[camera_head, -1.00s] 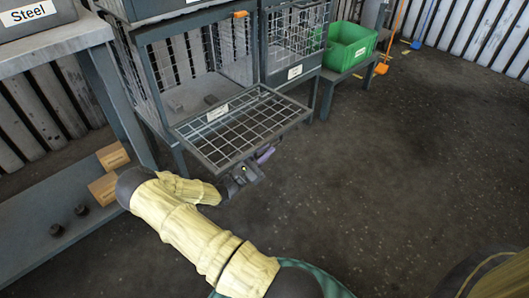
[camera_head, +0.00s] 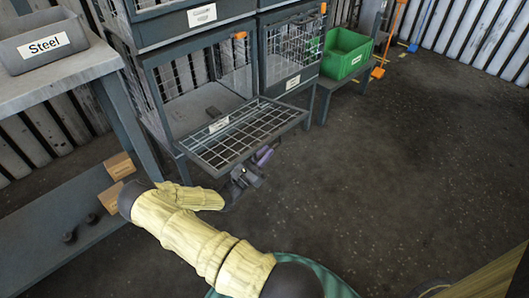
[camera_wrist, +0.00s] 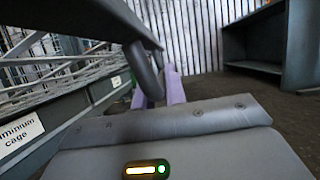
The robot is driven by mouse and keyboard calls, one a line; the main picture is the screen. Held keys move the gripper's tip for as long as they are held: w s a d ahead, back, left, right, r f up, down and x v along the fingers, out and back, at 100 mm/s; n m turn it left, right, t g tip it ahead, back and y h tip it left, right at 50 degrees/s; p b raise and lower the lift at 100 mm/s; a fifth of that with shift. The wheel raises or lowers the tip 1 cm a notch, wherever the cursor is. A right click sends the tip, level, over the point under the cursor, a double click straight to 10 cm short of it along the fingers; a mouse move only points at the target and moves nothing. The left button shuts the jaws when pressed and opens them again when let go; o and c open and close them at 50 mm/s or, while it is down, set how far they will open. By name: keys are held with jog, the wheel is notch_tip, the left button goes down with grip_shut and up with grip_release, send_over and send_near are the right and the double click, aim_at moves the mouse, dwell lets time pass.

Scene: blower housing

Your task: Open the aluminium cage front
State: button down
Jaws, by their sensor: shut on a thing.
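The aluminium cage front (camera_head: 243,135) is a wire-mesh panel, swung down and out from the lower-left cage, lying roughly level. The aluminium cage label (camera_wrist: 18,135) shows in the wrist view. My gripper (camera_head: 258,163) is below the panel's outer edge. In the wrist view its purple fingers (camera_wrist: 168,88) are shut on the dark looped handle (camera_wrist: 147,72) of the front. The exact contact is partly hidden.
A second mesh cage (camera_head: 292,52) stands to the right, with a green bin (camera_head: 346,53) on a low stand. A bench with a Steel bin (camera_head: 42,45) is at left, and small boxes (camera_head: 119,165) lie below it. The floor at right is clear.

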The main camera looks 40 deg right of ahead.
aim_at(269, 140)
jog(key=shift+w+a+r+n+t+p, duration=0.1)
jog(key=shift+r+n+t+p, duration=0.25)
jog(key=shift+r+p, duration=0.45)
jog(key=shift+w+r+n+t+p, duration=0.1)
jog(key=shift+r+n+t+p, duration=0.15)
jog(key=shift+r+n+p, duration=0.4)
jog(key=c, duration=1.5)
grip_release()
jog(key=shift+o, duration=0.2)
jog(key=p+v, duration=0.2)
jog(key=v, duration=1.5)
jog(key=shift+a+p, duration=0.25)
jog(key=shift+p, duration=0.1)
jog(key=shift+s+r, duration=0.1)
